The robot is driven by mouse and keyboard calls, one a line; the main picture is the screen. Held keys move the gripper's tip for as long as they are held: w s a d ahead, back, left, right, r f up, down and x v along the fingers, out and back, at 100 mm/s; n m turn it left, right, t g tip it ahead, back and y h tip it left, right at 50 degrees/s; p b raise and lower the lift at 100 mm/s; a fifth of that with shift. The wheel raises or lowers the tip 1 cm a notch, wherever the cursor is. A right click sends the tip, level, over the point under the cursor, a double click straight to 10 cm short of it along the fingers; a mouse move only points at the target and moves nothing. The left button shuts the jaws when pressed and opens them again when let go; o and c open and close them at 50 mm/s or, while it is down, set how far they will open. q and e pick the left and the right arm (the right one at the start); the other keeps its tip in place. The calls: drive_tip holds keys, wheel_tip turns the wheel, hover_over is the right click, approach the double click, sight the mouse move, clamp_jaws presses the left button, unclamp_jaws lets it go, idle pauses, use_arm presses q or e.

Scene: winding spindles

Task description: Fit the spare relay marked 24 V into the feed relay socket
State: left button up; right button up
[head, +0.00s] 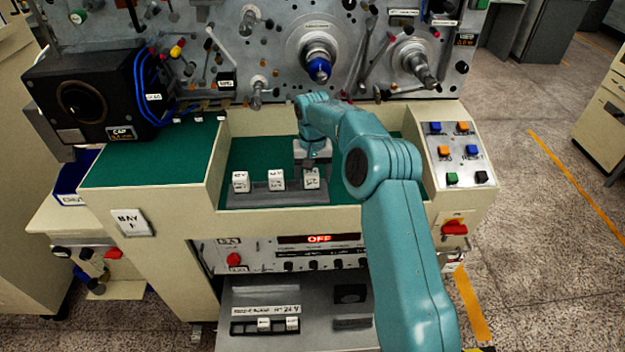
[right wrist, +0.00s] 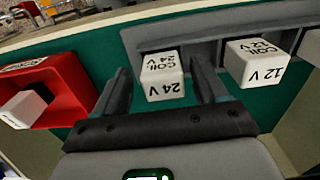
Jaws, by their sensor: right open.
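The spare relay marked 24 V (right wrist: 163,78) is a white block in a grey rack (right wrist: 205,28). In the head view it is the rightmost of three white relays (head: 311,179) in the rack. My right gripper (right wrist: 161,66) is open, with one finger on each side of this relay; I cannot tell whether they touch it. In the head view the gripper (head: 313,165) is over the rack's right end. A label ending in 24 V (head: 265,310) marks a socket strip (head: 238,327) in the lower drawer. Two white relays sit there, with a dark gap at the left. My left gripper is not in view.
A relay marked 12 V (right wrist: 257,62) stands right of the gripper in the wrist view. A red bin (right wrist: 78,78) holding a white block is at the left. The green bench top (head: 160,160) is clear. A control unit with an OFF display (head: 319,239) sits above the drawer.

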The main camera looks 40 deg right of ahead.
drive_tip(key=shift+w+a, duration=0.1)
drive_tip(key=shift+w+f, duration=0.1)
drive_tip(key=shift+w, duration=0.05)
drive_tip(key=c, duration=0.9)
drive_tip(key=shift+s, duration=0.2)
drive_tip(key=shift+c, duration=0.8)
